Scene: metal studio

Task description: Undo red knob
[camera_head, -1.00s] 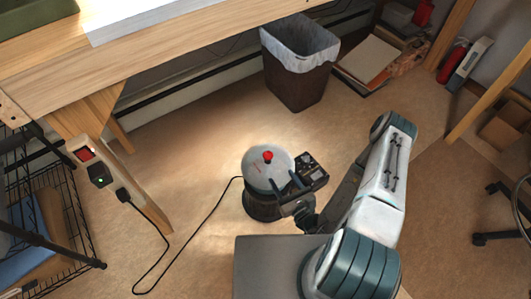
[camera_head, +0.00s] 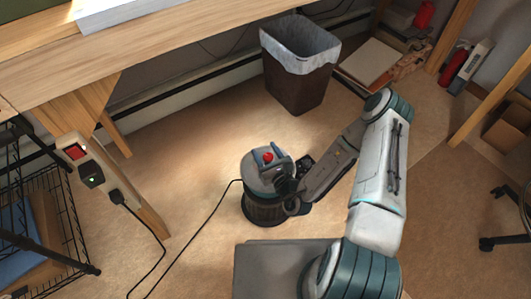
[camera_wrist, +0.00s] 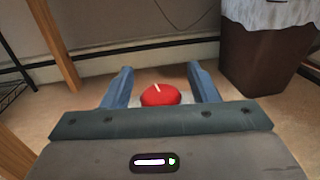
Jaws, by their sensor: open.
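The red knob (camera_head: 267,157) sits on top of a round machine with a pale lid (camera_head: 256,172) and dark body (camera_head: 264,209) on the floor. My gripper (camera_head: 277,153) is at the lid, its fingers close to the knob. In the wrist view the red knob (camera_wrist: 161,95), with a white mark on top, shows between the two blue fingers of my gripper (camera_wrist: 160,84). The fingers are open, with a gap visible on both sides of the knob. The gripper body hides the near part of the knob and most of the lid.
A lined waste bin (camera_head: 298,75) stands behind. A wooden bench (camera_head: 150,62) overhangs the upper left. A wire rack (camera_head: 45,225) is at left. Floor around the machine is mostly clear.

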